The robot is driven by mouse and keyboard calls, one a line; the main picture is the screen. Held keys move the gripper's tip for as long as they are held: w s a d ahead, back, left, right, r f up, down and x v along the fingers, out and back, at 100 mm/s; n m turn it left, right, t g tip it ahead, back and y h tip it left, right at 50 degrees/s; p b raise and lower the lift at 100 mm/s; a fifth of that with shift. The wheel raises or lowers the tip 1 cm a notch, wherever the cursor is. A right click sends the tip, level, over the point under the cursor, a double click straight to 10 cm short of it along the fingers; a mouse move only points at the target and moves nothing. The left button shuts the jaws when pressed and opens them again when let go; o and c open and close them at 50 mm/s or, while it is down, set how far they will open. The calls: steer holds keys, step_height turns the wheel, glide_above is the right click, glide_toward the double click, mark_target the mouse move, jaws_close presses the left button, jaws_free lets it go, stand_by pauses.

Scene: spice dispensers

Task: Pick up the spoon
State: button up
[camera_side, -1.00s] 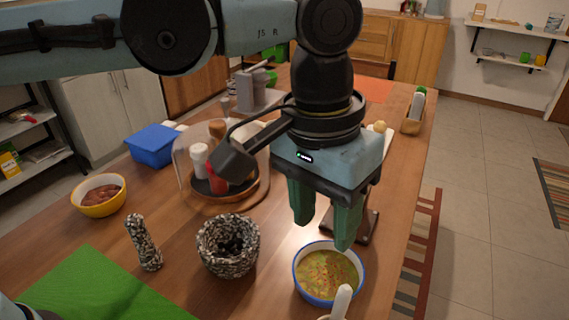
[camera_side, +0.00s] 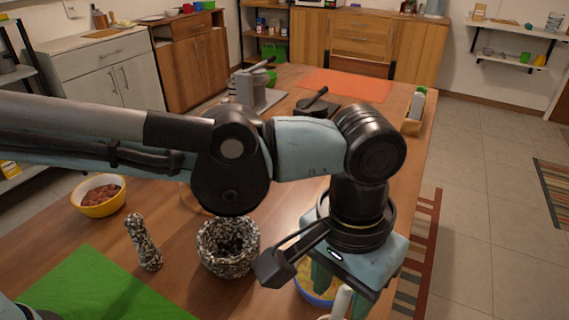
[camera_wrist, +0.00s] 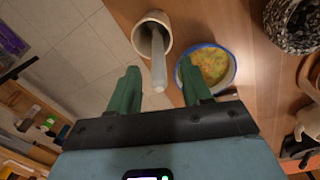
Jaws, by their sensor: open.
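The spoon shows as a pale grey-white handle (camera_wrist: 158,62) that sticks up out of a white cup (camera_wrist: 141,36) in the wrist view. Its lower end is hidden inside the cup. In the side view the spoon's handle (camera_side: 342,303) stands at the bottom edge, and only the cup's rim shows. My gripper (camera_wrist: 160,70) is open and empty, with green fingers spread to either side of the handle's top in the wrist view. In the side view my gripper (camera_side: 340,286) points down above the cup area. I cannot tell its exact height over the handle.
A blue-rimmed bowl of soup (camera_wrist: 210,66) sits right beside the cup, close to one finger. A speckled mortar (camera_side: 228,248), its pestle (camera_side: 143,243) and a yellow bowl (camera_side: 99,196) stand to the left. The table's right edge is close.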

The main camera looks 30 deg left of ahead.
mark_target(340, 309)
step_height(340, 309, down, 4)
steer(key=shift+s+d+f, duration=0.1)
steer(key=shift+d, duration=0.05)
jaws_close()
stand_by(0.3)
